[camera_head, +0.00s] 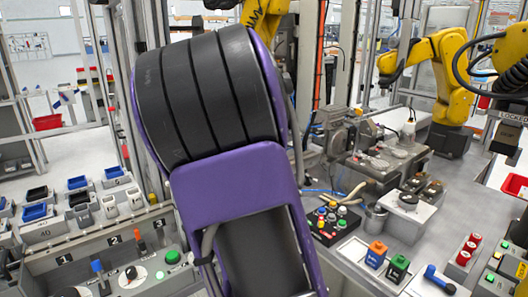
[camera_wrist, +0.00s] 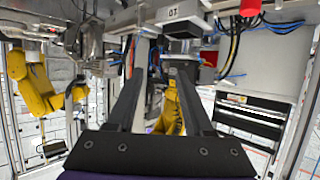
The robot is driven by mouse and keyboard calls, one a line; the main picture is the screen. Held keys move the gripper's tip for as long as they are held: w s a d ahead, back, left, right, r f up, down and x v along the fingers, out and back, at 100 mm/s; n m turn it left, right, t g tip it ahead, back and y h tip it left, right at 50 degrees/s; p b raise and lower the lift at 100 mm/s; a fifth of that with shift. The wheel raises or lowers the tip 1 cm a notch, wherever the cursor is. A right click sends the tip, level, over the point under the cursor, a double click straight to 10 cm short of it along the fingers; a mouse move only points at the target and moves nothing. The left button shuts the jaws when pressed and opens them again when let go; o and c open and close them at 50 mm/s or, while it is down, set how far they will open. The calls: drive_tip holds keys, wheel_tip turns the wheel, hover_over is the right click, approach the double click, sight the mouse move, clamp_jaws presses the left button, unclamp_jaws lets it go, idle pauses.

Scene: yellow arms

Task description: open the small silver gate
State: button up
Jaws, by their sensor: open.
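My gripper (camera_wrist: 160,78) shows in the wrist view with its two dark fingers apart and nothing held between them. It faces upright machine parts and a box marked with a number (camera_wrist: 175,12). I cannot pick out a small silver gate with certainty in either view. Silver-grey metal fixtures (camera_head: 375,150) stand on the bench in the head view, right of my purple and black arm. My arm hides the middle of that view, and my gripper does not show there.
Yellow robot arms stand at the right (camera_head: 450,85) in the head view and at the left (camera_wrist: 35,92) in the wrist view. A control panel (camera_head: 120,270) with knobs lies at left. A button box (camera_head: 332,222) and coloured blocks (camera_head: 376,254) crowd the bench (camera_head: 430,235).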

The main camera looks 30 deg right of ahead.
drive_tip(key=b+x, duration=0.2)
drive_tip(key=x, duration=1.5)
drive_tip(key=shift+w+f, duration=0.1)
drive_tip(key=shift+f, duration=0.05)
clamp_jaws()
idle(0.8)
